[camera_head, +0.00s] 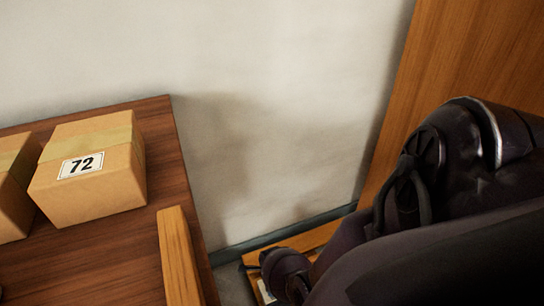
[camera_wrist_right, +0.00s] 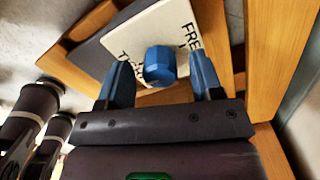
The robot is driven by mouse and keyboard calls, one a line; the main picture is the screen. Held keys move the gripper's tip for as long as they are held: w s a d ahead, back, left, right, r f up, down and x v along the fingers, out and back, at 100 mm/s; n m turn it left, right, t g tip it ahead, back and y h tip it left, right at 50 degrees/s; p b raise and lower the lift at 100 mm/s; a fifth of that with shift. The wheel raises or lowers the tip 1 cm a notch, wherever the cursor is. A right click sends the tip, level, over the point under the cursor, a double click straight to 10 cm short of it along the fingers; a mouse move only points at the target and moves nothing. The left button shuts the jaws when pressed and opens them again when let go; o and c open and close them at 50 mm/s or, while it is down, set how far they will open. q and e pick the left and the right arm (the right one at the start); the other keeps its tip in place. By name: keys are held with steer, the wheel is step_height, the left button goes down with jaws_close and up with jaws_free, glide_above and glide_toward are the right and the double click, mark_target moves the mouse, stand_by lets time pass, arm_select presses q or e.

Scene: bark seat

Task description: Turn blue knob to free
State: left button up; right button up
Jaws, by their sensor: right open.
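The blue knob (camera_wrist_right: 160,66) shows in the right wrist view, mounted on a pale plate (camera_wrist_right: 133,36) with dark lettering. The letters "FRE" can be read at the plate's upper right; other lettering lower left is partly hidden by the knob and a finger. My right gripper (camera_wrist_right: 161,80) is open, with one blue finger on each side of the knob. A gap shows between the knob and the right finger; the left finger is close to the knob, and contact cannot be told. The head view shows my dark right arm, which hides the knob. My left gripper is not in view.
In the head view, a cardboard box (camera_head: 95,165) labelled 72 sits on a brown wooden table (camera_head: 100,268), with another box (camera_head: 12,190) beside it. A wooden panel (camera_head: 450,60) rises at right. Wooden framing (camera_wrist_right: 258,60) surrounds the plate closely in the wrist view.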

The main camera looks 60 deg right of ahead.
stand_by(0.3)
steer(key=c, duration=0.9)
